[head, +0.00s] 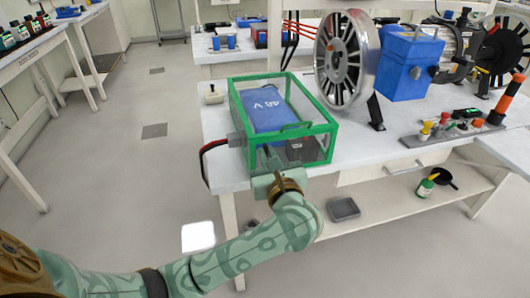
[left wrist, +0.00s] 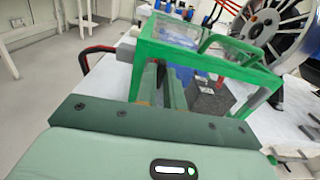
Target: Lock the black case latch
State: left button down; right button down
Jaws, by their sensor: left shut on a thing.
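The case (head: 334,140) is a clear-walled box with a green frame on the near left part of the white bench. A blue 48 V battery (head: 266,106) lies inside it. My left gripper (head: 270,158) is at the near side of the case, shut on a small part there that looks to be the latch; the fingers mostly hide it. In the left wrist view the fingers (left wrist: 163,84) reach to the green front frame (left wrist: 150,60). A dark block (left wrist: 208,98) shows right of them. The lid looks down. My right gripper is not in view.
A spoked wheel (head: 346,58) and a blue box (head: 407,64) stand right of the case. A black and red cable (head: 205,160) loops out at its left. A small beige switch box (head: 213,95) sits behind left. The floor at left is clear.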

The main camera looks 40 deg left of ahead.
pick_arm(q)
jog(key=shift+r+m, duration=0.1)
jog(key=shift+m, duration=0.2)
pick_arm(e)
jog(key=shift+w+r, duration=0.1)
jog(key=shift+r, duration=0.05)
pick_arm(q)
jog(key=c, duration=1.5)
grip_release()
